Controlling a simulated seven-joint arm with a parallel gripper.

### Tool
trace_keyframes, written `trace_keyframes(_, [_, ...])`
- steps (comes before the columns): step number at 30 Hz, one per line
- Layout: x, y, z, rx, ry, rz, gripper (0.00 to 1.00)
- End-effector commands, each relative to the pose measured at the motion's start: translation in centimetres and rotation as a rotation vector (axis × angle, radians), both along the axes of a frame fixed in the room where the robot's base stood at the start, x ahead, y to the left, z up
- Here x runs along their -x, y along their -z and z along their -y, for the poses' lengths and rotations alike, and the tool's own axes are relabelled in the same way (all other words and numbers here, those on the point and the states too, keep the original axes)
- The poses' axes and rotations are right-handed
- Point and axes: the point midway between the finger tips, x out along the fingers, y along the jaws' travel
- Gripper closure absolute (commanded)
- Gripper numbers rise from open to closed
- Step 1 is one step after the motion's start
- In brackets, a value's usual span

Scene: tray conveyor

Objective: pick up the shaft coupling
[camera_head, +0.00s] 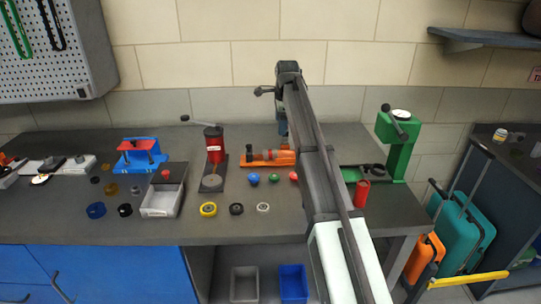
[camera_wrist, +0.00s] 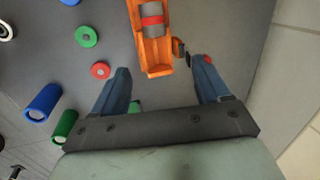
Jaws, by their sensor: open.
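A grey cylinder with a red band, which looks like the shaft coupling (camera_wrist: 152,18), lies in an orange trough (camera_wrist: 156,70) at the top of the wrist view. In the head view the orange trough (camera_head: 284,157) is on the bench behind the coloured rings, with the small grey coupling (camera_head: 267,155) in it. My gripper (camera_wrist: 160,68) is open and empty. Its blue fingers stand to either side of the trough's near end in the wrist picture, and the coupling is beyond the fingertips. In the head view my arm covers the trough's right side.
Green (camera_wrist: 86,37) and red (camera_wrist: 101,70) rings, a blue cylinder (camera_wrist: 42,102) and a green cylinder (camera_wrist: 65,124) lie left of my gripper in the wrist view. A red press (camera_head: 214,143) and a green press (camera_head: 400,140) flank the trough. A grey bin (camera_head: 160,204) stands left.

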Motion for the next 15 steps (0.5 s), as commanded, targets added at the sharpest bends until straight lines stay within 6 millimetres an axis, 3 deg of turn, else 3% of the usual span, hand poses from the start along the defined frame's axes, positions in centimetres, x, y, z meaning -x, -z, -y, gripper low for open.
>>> trace_keyframes(1, [0.3, 0.3, -1.0, 0.016, 0.013, -0.013, 0.24])
trace_keyframes(6, [0.8, 0.8, -2.4, 0.044, 0.049, -0.039, 0.24])
trace_keyframes(15, [0.4, 3.4, -2.5, 0.047, 0.052, -0.042, 0.24])
